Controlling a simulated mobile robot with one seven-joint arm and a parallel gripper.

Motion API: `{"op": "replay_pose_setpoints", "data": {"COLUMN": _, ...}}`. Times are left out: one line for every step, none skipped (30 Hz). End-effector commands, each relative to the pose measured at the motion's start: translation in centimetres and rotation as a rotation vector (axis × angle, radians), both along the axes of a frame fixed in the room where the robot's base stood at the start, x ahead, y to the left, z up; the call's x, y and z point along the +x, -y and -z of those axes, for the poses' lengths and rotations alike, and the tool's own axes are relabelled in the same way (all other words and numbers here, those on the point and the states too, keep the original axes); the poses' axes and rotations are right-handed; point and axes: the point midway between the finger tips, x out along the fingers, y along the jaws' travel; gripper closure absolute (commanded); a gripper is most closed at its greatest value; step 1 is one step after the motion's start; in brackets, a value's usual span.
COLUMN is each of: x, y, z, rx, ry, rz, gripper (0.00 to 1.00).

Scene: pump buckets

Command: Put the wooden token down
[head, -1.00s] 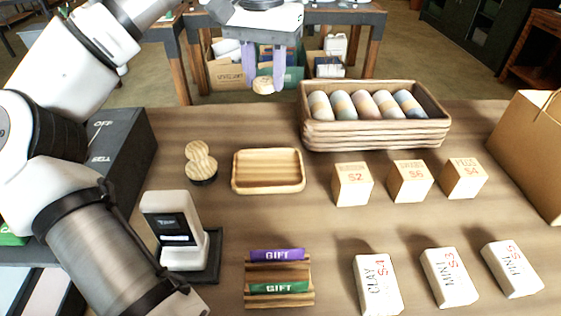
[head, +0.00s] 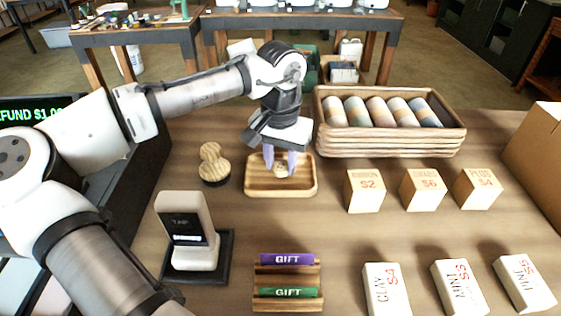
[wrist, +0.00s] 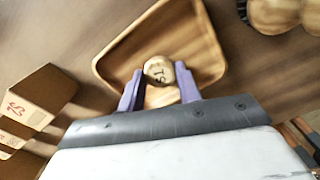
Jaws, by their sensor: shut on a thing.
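The wooden token (head: 281,169) is a small round light-wood disc, and in the wrist view the token (wrist: 158,70) shows dark marks on its face. My gripper (head: 280,166) has purple fingers, which are shut on the token. In the wrist view the gripper (wrist: 160,82) has one finger on each side of it. The token is over the shallow wooden tray (head: 255,187), inside its outline. The tray's rim also shows in the wrist view (wrist: 117,50). I cannot tell whether the token touches the tray floor.
A wooden stamp-like piece (head: 212,160) stands left of the tray. A long crate of rolls (head: 390,146) is close behind on the right. Price blocks (head: 366,192) stand to the right. A card reader (head: 188,230) and gift-card rack (head: 288,275) are in front.

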Motion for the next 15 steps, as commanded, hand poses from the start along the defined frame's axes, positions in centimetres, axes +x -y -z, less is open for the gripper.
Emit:
{"op": "replay_pose_setpoints", "data": {"x": -0.06, "y": -0.02, "z": 0.48, "rx": 0.001, "ry": -0.001, "rz": 0.000, "gripper": 0.87}}
{"op": "replay_pose_setpoints", "data": {"x": -0.05, "y": -0.01, "z": 0.70, "rx": 0.000, "ry": -0.001, "rz": 0.001, "gripper": 0.87}}
{"op": "replay_pose_setpoints", "data": {"x": -0.05, "y": 0.00, "z": 0.89, "rx": 0.000, "ry": 0.000, "rz": 0.001, "gripper": 0.87}}
{"op": "replay_pose_setpoints", "data": {"x": -0.04, "y": 0.00, "z": 0.96, "rx": 0.000, "ry": 0.000, "rz": 0.001, "gripper": 0.87}}
{"op": "replay_pose_setpoints", "data": {"x": -0.04, "y": 0.00, "z": 0.98, "rx": 0.000, "ry": 0.000, "rz": 0.001, "gripper": 0.87}}
{"op": "replay_pose_setpoints", "data": {"x": -0.03, "y": 0.00, "z": 0.96, "rx": 0.000, "ry": 0.000, "rz": 0.000, "gripper": 0.87}}
{"op": "replay_pose_setpoints", "data": {"x": -0.03, "y": 0.00, "z": 0.95, "rx": 0.000, "ry": 0.000, "rz": 0.000, "gripper": 0.87}}
{"op": "replay_pose_setpoints", "data": {"x": -0.03, "y": 0.00, "z": 0.95, "rx": 0.000, "ry": 0.000, "rz": 0.000, "gripper": 0.87}}
{"op": "replay_pose_setpoints", "data": {"x": -0.02, "y": 0.00, "z": 0.94, "rx": 0.000, "ry": 0.000, "rz": 0.000, "gripper": 0.87}}
{"op": "replay_pose_setpoints", "data": {"x": -0.02, "y": 0.00, "z": 0.94, "rx": 0.000, "ry": 0.000, "rz": 0.000, "gripper": 0.87}}
{"op": "replay_pose_setpoints", "data": {"x": -0.02, "y": 0.00, "z": 0.98, "rx": 0.000, "ry": 0.000, "rz": 0.000, "gripper": 0.87}}
{"op": "replay_pose_setpoints", "data": {"x": -0.03, "y": 0.01, "z": 1.08, "rx": 0.000, "ry": 0.000, "rz": 0.001, "gripper": 0.87}}
{"op": "replay_pose_setpoints", "data": {"x": -0.03, "y": 0.02, "z": 1.18, "rx": -0.001, "ry": 0.000, "rz": 0.001, "gripper": 0.87}}
{"op": "replay_pose_setpoints", "data": {"x": -0.02, "y": 0.03, "z": 1.28, "rx": -0.001, "ry": 0.000, "rz": 0.001, "gripper": 0.87}}
{"op": "replay_pose_setpoints", "data": {"x": -0.01, "y": 0.01, "z": 1.22, "rx": 0.000, "ry": 0.001, "rz": 0.001, "gripper": 0.62}}
